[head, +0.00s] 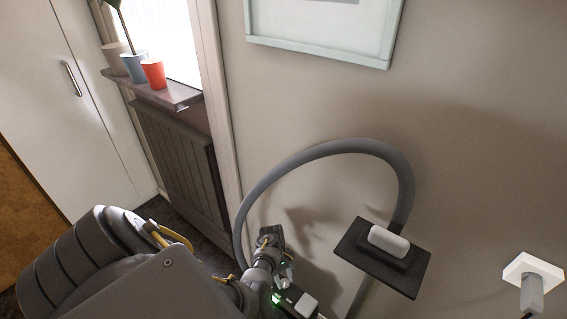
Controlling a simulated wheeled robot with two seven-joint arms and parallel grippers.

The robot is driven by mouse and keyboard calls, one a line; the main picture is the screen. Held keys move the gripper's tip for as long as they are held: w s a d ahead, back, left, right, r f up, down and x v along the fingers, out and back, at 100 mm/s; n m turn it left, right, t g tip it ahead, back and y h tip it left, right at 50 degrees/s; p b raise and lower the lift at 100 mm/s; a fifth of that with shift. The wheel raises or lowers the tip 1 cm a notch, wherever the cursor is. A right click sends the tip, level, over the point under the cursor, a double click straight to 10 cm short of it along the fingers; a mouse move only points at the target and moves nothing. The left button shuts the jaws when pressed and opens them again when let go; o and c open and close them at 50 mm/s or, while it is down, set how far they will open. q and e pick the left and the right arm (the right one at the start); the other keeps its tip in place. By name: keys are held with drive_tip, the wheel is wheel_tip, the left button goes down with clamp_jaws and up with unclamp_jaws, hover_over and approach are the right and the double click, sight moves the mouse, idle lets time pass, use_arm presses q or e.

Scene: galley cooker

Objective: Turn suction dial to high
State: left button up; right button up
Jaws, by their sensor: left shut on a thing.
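My left gripper (286,275) is low in the middle of the head view, and its arm comes in from the lower left. It is shut on a small part at its fingertips. That part seems to be the suction dial, but the gripper and arm hide it, so its setting cannot be read. A grey hose (345,147) arcs from behind the gripper up to the right. It comes down at a dark plate with a pale rounded block (388,240) on top, apart from the gripper. My right gripper is not in view.
A beige wall stands close behind, with a pale-framed picture (320,48) above. A ribbed radiator (178,160) and a sill (175,94) with several pots are at the left, near a white cabinet door (85,110). A white wall fitting (533,272) sticks out at the lower right.

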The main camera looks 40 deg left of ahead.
use_arm(q)
drive_tip(key=m, duration=0.2)
drive_tip(key=m+g+p, duration=0.1)
drive_tip(key=shift+w+a+r+m+y, duration=0.1)
drive_tip(key=shift+w+r+m+y, duration=0.1)
drive_tip(key=shift+m+y, duration=0.15)
drive_tip(key=m, duration=0.2)
drive_tip(key=m+g+y, duration=0.1)
drive_tip(key=m, duration=0.1)
drive_tip(key=shift+w+m+g+p, duration=0.2)
drive_tip(key=shift+m+g+p, duration=0.1)
drive_tip(key=shift+m, duration=0.05)
drive_tip(key=m+y, duration=0.1)
drive_tip(key=m, duration=0.3)
drive_tip(key=shift+d+g+y, duration=0.2)
drive_tip(key=shift+g+y, duration=0.1)
drive_tip(key=shift+y, duration=0.05)
drive_tip(key=m, duration=0.1)
drive_tip(key=m+y+p, duration=0.1)
drive_tip(key=m, duration=0.1)
drive_tip(key=shift+w+d+m, duration=0.15)
drive_tip(key=shift+m, duration=0.15)
drive_tip(key=shift+m+y, duration=0.3)
drive_tip(key=shift+m, duration=0.1)
drive_tip(key=o, duration=0.7)
drive_tip(key=shift+c, duration=0.2)
drive_tip(key=o, duration=0.3)
drive_tip(key=shift+d+f, duration=0.1)
drive_tip(key=shift+f, duration=0.05)
